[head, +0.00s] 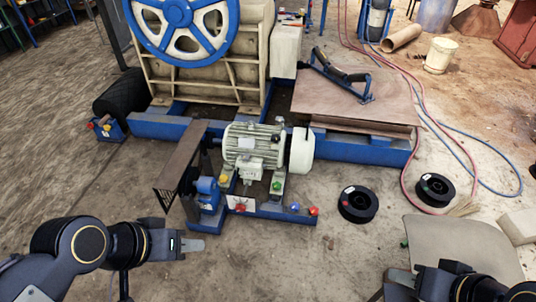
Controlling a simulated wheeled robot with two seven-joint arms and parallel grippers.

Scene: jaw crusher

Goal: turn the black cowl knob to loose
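The grey ribbed motor (253,146) sits on the blue frame at the middle of the head view. Its pale fan cowl (300,151) faces right. A small dark spot shows at the cowl's upper edge, but I cannot tell whether it is the black knob or how it is turned. My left gripper (192,245) is at the lower left, pointing right, in front of the motor and well apart from it. My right gripper (398,278) is at the bottom right, pointing left, apart from the motor. The finger gaps of both are too small to tell.
Yellow (223,181), green (277,186), blue (295,208) and red (313,211) knobs sit around the motor base. A belt guard (181,158) stands left of it. Two black spools (358,204) (435,189) and hoses (462,150) lie right. Floor before the motor is mostly clear.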

